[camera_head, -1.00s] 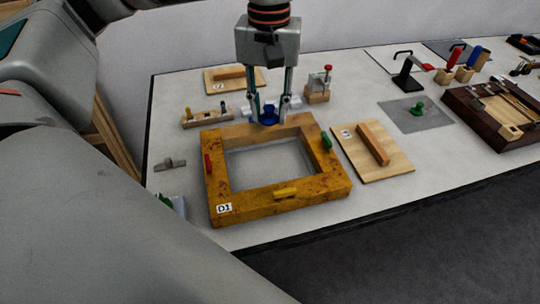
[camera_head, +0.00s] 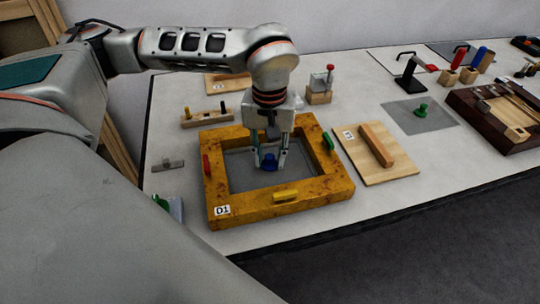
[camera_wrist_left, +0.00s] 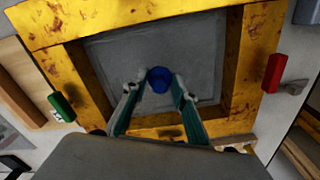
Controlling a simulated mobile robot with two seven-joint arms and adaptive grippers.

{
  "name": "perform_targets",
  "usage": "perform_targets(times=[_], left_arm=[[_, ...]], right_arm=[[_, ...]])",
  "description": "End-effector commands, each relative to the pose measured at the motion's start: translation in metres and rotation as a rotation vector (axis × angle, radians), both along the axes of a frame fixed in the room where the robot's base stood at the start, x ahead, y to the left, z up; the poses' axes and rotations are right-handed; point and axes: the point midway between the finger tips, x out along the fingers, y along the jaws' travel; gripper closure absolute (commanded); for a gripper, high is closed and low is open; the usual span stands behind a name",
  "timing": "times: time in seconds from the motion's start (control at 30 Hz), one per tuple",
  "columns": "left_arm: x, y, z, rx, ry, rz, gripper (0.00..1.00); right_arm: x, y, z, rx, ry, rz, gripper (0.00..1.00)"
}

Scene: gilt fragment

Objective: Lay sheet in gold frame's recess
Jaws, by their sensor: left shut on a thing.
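The gold frame (camera_head: 225,207), marked D1, lies on the table with red, green and yellow tabs on its sides. It also shows in the wrist view (camera_wrist_left: 255,50). A grey sheet (camera_head: 242,172) with a blue knob (camera_head: 268,161) shows inside the frame's opening; it fills much of the opening in the wrist view (camera_wrist_left: 195,50). My left gripper (camera_head: 270,163) points down inside the opening, shut on the blue knob (camera_wrist_left: 159,79). I cannot tell whether the sheet rests fully on the recess floor. My right gripper is not in view.
A wooden board with a bar (camera_head: 376,150) lies right of the frame. A grey sheet with a green knob (camera_head: 421,110) lies farther right, near a dark tool tray (camera_head: 472,124). A peg block (camera_head: 207,118) and a red-topped block (camera_head: 319,88) stand behind the frame.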

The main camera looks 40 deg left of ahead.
Motion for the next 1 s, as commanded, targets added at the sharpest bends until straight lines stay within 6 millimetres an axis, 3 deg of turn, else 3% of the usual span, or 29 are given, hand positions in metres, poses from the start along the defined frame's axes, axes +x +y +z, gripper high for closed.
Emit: perform_targets(times=[0.33, 0.37, 0.4, 0.77, 1.0], left_arm=[[0.000, 0.000, -0.002, 0.000, -0.001, 0.000, 0.97], [0.000, 0.000, -0.002, 0.000, -0.001, 0.000, 0.65], [0.000, 0.000, -0.002, 0.000, -0.001, 0.000, 0.56], [0.000, 0.000, 0.000, 0.000, -0.001, 0.000, 0.56], [0.002, 0.000, 0.030, -0.001, -0.007, -0.001, 0.56]], right_arm=[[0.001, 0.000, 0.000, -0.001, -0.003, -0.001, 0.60], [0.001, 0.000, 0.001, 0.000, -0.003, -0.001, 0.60], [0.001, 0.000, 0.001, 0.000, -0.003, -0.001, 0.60], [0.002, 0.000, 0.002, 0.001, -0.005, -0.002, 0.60], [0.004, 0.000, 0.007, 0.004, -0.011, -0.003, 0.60]])
